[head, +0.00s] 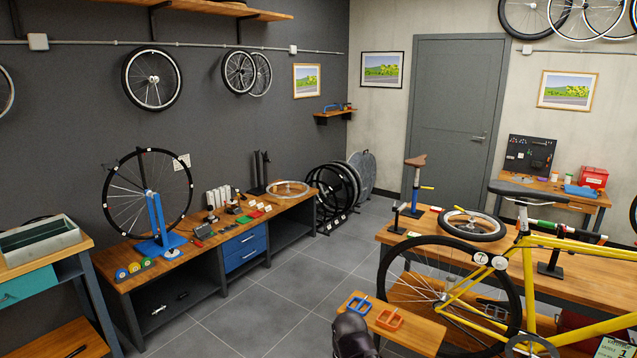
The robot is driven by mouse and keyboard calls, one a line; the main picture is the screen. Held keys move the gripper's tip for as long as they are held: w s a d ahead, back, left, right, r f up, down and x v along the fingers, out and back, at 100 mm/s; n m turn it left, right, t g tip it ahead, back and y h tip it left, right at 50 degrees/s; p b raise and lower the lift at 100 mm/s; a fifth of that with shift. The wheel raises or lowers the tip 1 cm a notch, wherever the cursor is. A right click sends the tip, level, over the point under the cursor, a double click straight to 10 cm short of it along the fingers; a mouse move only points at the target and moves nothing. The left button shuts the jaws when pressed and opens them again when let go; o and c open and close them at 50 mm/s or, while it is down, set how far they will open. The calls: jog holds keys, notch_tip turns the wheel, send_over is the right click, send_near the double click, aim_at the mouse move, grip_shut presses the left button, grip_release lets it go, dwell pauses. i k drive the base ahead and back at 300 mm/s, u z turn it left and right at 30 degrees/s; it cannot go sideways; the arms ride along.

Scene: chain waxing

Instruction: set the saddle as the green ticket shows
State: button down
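A yellow bike (552,255) stands at the right, with a black saddle (528,191) on its seat post. A green ticket (613,348) with small, hard-to-read writing is at the lower right, cut by the frame edge. A dark rounded part at the bottom edge looks like my gripper (354,338). It is well below and left of the black saddle, apart from it. Its fingers cannot be made out.
A small wooden surface (412,334) with blue and orange frame-shaped pieces lies between my gripper and the bike's wheel (388,283). The wooden bench (391,236) extends behind the bike. A tool bench (124,284) lines the left wall. Grey floor (284,300) between is clear.

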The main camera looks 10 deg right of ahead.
aim_at(502, 188)
jog(key=u, duration=1.4)
jog(key=k, duration=0.05)
jog(key=z, duration=2.7)
